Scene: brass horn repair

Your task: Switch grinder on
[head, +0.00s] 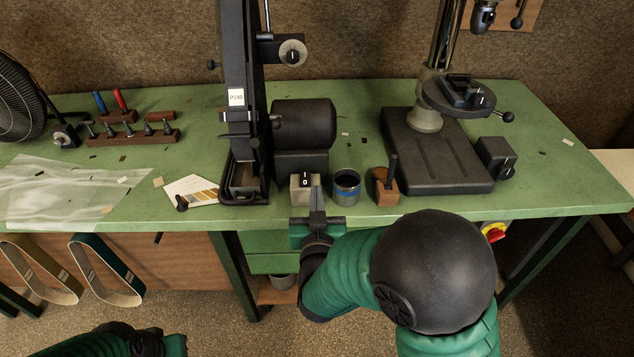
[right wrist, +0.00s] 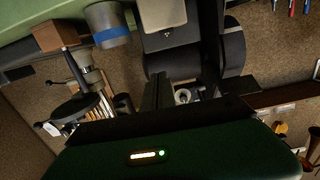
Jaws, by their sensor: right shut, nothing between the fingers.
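The belt grinder (head: 240,110) is a tall dark machine with a P240 label and a black motor (head: 304,124). It stands at the bench's front middle. A small beige switch box (head: 297,195) with a dark, white-marked face stands at its right, near the bench edge. My right gripper (head: 317,195) is shut and empty, fingers pointing at the box's front; contact cannot be told. In the right wrist view, the box (right wrist: 165,14) is above the shut fingers (right wrist: 157,86). The switch position is too small to tell. Part of my left arm shows bottom left; its fingers do not.
A blue-banded cup (head: 346,188) and a wooden block (head: 386,190) stand just right of the box. A drill press (head: 437,150) stands farther right. A sanding-grit card (head: 191,189) lies left of the grinder. A fan (head: 22,98) stands at the far left.

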